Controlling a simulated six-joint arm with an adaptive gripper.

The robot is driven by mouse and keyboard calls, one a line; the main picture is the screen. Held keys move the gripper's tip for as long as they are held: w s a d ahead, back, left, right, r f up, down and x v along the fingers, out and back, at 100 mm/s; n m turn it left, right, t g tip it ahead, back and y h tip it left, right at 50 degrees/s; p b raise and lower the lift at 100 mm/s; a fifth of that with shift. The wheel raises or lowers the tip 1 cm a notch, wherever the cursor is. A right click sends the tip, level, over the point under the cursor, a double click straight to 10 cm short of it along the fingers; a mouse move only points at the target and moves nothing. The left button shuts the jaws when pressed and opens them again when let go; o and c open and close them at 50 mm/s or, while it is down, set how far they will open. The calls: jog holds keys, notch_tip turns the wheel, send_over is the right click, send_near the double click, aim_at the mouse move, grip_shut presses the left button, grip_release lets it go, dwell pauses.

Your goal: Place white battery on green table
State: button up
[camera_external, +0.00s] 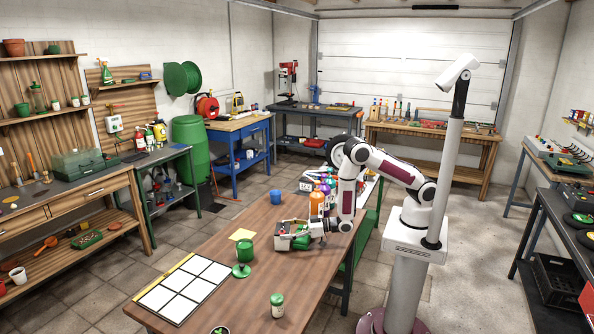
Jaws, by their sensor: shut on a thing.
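My gripper (292,237) is low over the brown wooden table, reaching in from the right. It is shut on a small pale block with dark and green parts (282,235), which seems to be the white battery. The fingers partly hide it, and I cannot tell whether it touches the tabletop. A table with green legs and a dark top (168,160) stands against the left wall, far from my gripper. Other green-framed furniture (361,240) shows beside the brown table, partly hidden by my arm.

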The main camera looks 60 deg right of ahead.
jog(key=o, duration=2)
jog(key=shift+f, duration=0.1)
jog(key=shift+o, duration=0.2)
jog(key=shift+v, duration=3.75)
jog(key=shift+o, duration=0.4)
